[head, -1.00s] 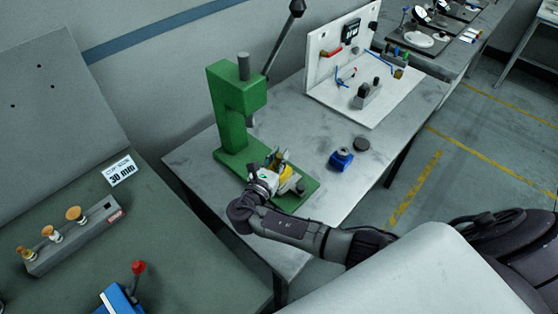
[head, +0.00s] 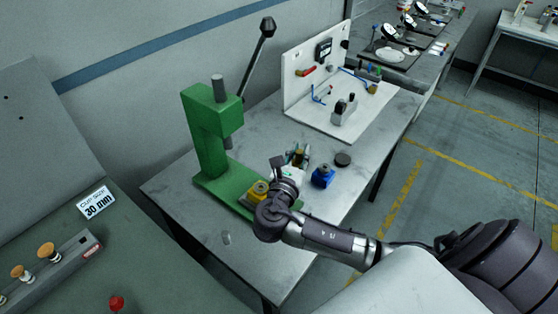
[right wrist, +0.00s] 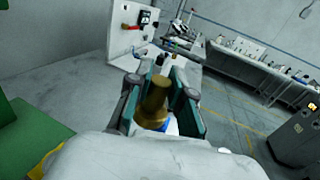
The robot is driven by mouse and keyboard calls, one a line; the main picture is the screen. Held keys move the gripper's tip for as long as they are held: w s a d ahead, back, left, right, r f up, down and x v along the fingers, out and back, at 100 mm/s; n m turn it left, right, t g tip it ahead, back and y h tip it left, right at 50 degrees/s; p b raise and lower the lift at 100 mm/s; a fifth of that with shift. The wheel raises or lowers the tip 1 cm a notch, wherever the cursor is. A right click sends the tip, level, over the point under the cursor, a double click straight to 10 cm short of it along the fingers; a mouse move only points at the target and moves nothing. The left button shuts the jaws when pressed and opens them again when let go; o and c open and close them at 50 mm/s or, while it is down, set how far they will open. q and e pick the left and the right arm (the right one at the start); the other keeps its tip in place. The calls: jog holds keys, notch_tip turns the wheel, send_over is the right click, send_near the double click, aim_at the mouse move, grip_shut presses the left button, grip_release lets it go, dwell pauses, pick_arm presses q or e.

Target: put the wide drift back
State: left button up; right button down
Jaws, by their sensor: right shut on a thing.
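My right gripper (head: 297,156) is shut on a stepped brass drift, which the right wrist view shows between its two fingers (right wrist: 155,105). The drift stands roughly along the fingers, its narrower end showing. In the head view the wrist hides much of it. The gripper is in the air beside the green press (head: 205,145), near the front right of its base. A grey rack (head: 75,262) at lower left holds other drifts with orange-brown tops (head: 47,250); its left end is cut off. My left gripper is not in view.
A yellow block (head: 258,190) sits on the press base beside my wrist. A blue block (head: 323,177) and a dark disc (head: 343,159) lie to the right. A red-knobbed handle (head: 116,303) is by the rack. A gap separates the two tables.

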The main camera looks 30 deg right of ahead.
jog(key=shift+s+d+r, duration=0.4)
jog(key=shift+d, duration=0.1)
jog(key=s+a+f+n+t+y+b, duration=0.2)
jog(key=s+a+n+t+y, duration=0.25)
jog(key=s+a+y, duration=0.35)
jog(key=s+a+f+n+t+y+b, duration=0.2)
jog(key=s+a+n+t+y, duration=0.15)
jog(key=a+n+y, duration=0.45)
jog(key=s+d+f+g+b, duration=0.1)
jog(key=s+d+f+b, duration=0.2)
jog(key=s+b, duration=0.35)
jog(key=shift+m+y, duration=0.25)
jog(key=shift+y, duration=0.15)
jog(key=w+a+f, duration=0.3)
jog(key=w, duration=0.1)
jog(key=w+a+f, duration=0.4)
jog(key=shift+a, duration=0.1)
notch_tip(320, 180, down, 4)
jog(key=b, duration=0.3)
jog(key=shift+r, duration=0.1)
